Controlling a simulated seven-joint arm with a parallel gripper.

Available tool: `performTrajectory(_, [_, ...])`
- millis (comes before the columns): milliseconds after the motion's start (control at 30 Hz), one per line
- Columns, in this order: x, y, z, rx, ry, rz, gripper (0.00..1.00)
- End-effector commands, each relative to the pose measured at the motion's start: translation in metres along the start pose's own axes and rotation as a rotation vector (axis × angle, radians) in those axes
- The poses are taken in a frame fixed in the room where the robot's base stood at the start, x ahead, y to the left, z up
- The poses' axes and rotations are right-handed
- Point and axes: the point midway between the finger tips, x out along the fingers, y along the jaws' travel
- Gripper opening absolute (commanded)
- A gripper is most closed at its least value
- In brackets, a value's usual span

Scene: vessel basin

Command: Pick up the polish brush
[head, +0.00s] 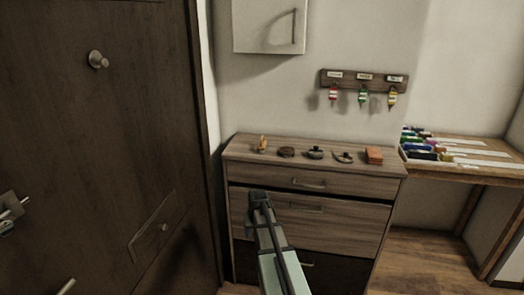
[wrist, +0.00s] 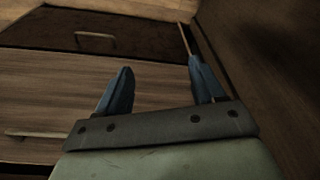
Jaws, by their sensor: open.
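Several small items stand in a row on top of the wooden dresser (head: 235,153) in the head view. They are an upright yellow-orange item (head: 262,144), a low brown rounded item (head: 287,152), a dark item with a knob (head: 315,152), a curved item with a dark part (head: 343,157) and an orange-brown block (head: 374,156). They are too small to tell which is the polish brush. My gripper (head: 260,196) is in front of the dresser, below its top and apart from the items. In the wrist view my gripper (wrist: 160,65) is open and empty, facing the drawer fronts.
Drawer handles (head: 310,185) stick out from the dresser front. A dark brown door (head: 100,150) stands close on the left. A rack (head: 364,82) with hanging tagged items is on the wall above. A side table (head: 475,172) with coloured items stands at the right.

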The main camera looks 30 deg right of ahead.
Motion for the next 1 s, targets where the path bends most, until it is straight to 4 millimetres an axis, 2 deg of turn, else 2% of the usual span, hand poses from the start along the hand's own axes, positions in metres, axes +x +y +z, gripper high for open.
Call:
performTrajectory(33, [-0.015,0.007,-0.023,0.010,0.027,0.000,0.68])
performTrajectory(267, [-0.085,0.033,-0.098,0.051,0.129,0.002,0.68])
performTrajectory(400, [-0.133,0.049,-0.141,0.076,0.186,0.002,0.68])
performTrajectory(700, [-0.239,0.074,-0.221,0.125,0.292,-0.005,0.68])
performTrajectory(867, [-0.293,0.079,-0.258,0.145,0.332,-0.014,0.68])
performTrajectory(1000, [-0.337,0.078,-0.297,0.170,0.347,-0.031,0.68])
